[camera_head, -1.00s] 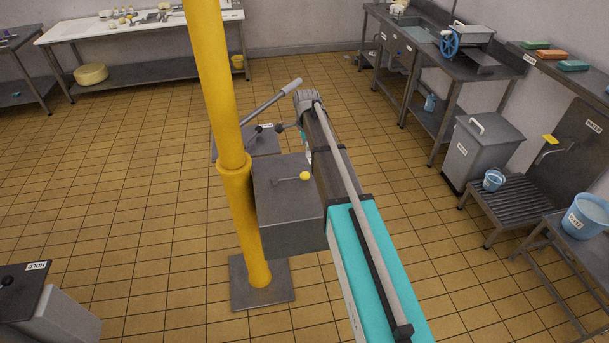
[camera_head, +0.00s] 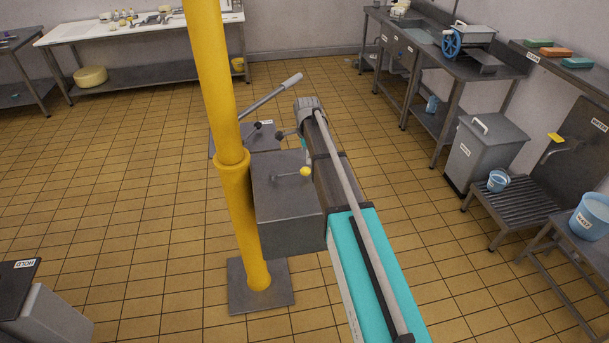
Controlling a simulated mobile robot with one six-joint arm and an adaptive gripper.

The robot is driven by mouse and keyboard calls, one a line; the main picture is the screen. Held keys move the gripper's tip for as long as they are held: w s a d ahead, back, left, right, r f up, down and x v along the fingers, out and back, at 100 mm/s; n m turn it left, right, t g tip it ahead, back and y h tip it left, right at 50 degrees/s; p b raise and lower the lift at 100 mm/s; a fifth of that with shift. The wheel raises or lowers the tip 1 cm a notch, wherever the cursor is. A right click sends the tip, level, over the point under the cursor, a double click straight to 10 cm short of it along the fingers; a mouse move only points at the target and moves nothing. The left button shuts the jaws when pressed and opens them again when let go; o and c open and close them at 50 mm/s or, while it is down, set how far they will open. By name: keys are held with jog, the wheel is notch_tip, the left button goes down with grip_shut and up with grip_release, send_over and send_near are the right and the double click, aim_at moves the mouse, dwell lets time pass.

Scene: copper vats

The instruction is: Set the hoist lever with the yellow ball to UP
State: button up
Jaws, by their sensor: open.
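The hoist lever with the yellow ball (camera_head: 305,171) is on top of a grey box (camera_head: 287,222) beside the yellow post. Its thin rod points to the right in the picture, nearly level. No UP marking is readable. My arm comes from the lower right and passes just right of the box and the ball. A dark part of my gripper (camera_head: 281,135) shows small at the arm's far end, behind the box and above the ball in the picture. It is apart from the ball and appears empty. The rest of it is hidden by my arm, and its fingers are hard to make out.
The yellow post (camera_head: 216,80) stands close left of the box. Behind it, another grey panel (camera_head: 226,141) carries a black-balled lever (camera_head: 256,126) and a long grey handle (camera_head: 285,87). A box marked HOLD (camera_head: 20,285) is at lower left. Open tiled floor lies left.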

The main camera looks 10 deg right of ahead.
aim_at(306, 168)
jog(key=shift+w+f+b, duration=0.1)
jog(key=shift+f+b, duration=3.35)
jog(key=shift+f, duration=0.3)
